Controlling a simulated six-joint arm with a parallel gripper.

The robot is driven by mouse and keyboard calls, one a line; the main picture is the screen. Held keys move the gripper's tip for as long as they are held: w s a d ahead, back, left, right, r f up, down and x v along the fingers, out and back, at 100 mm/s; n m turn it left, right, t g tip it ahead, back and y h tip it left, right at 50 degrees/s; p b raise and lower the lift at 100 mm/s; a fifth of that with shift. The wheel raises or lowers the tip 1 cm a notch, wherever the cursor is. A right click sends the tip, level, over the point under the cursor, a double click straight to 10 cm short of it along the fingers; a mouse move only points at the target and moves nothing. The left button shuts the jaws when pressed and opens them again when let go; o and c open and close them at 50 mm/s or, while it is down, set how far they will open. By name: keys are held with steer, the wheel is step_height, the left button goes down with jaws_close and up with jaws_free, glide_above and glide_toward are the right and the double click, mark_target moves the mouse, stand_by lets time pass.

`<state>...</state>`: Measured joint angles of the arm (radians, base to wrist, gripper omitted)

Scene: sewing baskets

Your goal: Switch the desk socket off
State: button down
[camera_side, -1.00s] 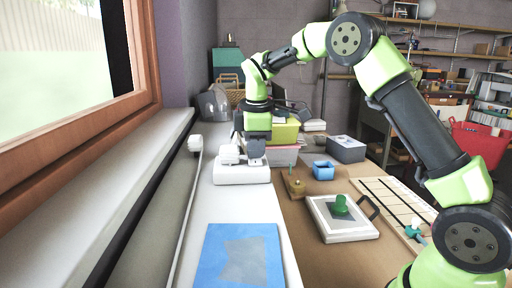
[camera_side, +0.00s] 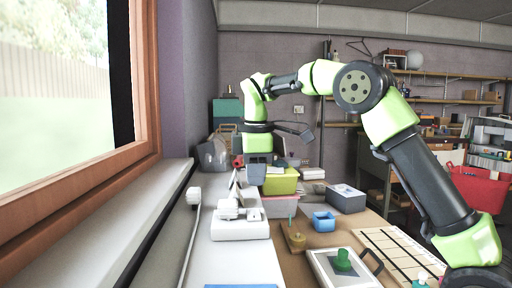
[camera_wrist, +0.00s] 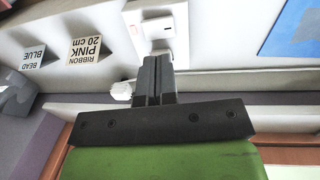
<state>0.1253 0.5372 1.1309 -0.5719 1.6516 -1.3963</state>
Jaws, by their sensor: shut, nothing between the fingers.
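The desk socket (camera_side: 240,230) is a white block on the white ledge in the side view, with white plug-like pieces on its top. Its white body and a small dark slot also show at the top of the wrist view (camera_wrist: 183,28). My gripper (camera_side: 257,182) is shut and empty, above and behind the socket in the side view. In the wrist view its fingertips (camera_wrist: 155,62) overlap the near edge of the white body; I cannot tell whether they touch. The switch position is too small to tell.
A white plug (camera_side: 194,195) ends a strip along the wall. Label cards (camera_wrist: 88,42) stand beside the socket.

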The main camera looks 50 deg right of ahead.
step_height(320, 180, up, 7)
glide_above(253, 210)
steer(key=s+a, duration=0.2)
steer(key=s, duration=0.1)
steer(key=shift+w+a, duration=0.1)
steer(key=shift+a, duration=0.1)
steer(key=shift+w+d, duration=0.4)
steer(key=shift+w, duration=0.25)
steer(key=f, duration=0.9)
steer(key=w+d+f, duration=0.1)
steer(key=f, duration=0.4)
steer(key=shift+w+d, duration=0.1)
steer(key=shift+r, duration=0.1)
